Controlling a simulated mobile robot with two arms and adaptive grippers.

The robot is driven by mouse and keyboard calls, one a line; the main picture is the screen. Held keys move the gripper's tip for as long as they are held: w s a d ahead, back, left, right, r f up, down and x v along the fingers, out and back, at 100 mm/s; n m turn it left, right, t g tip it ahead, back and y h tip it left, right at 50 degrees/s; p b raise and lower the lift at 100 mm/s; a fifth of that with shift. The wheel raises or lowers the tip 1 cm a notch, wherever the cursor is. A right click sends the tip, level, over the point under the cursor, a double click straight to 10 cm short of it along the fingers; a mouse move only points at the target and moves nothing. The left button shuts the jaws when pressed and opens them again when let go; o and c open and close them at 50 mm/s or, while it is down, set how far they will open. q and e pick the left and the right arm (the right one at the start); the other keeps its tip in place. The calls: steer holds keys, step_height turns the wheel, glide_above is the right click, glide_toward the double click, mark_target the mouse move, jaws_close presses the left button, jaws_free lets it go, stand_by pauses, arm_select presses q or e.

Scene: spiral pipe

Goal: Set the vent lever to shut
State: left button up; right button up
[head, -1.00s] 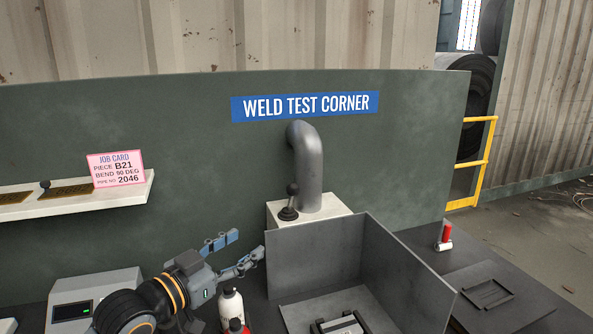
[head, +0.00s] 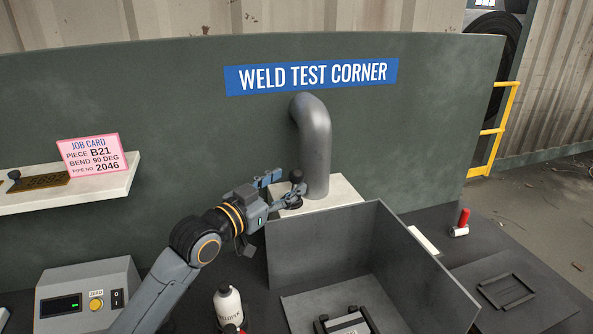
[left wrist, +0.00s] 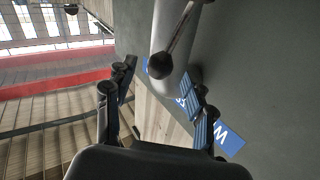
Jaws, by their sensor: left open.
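A lever with a black knob (head: 296,176) stands on the white box (head: 345,190) at the foot of the grey bent pipe (head: 315,150). No lever marking is readable. My left gripper (head: 289,184) is open at the lever, with its fingers around or just beside the knob in the head view. In the left wrist view, the knob (left wrist: 160,66) and its thin rod (left wrist: 180,30) show between the open fingers (left wrist: 160,84), with gaps on both sides. Contact cannot be told. The lever's base is hidden behind the fingers. My right gripper is out of view.
A grey open-topped bin (head: 320,245) stands right of my left gripper. A white bottle (head: 228,305) stands below the arm. A shelf (head: 110,185) at left bears a job card (head: 92,155), a brass plate (head: 45,181) and a small black knob (head: 14,175). A grey panel stands behind.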

mark_target(291, 179)
arm_select(q)
steer(key=shift+p+x, duration=0.35)
steer(key=shift+x, duration=1.75)
steer(key=shift+r, duration=0.1)
jaws_close()
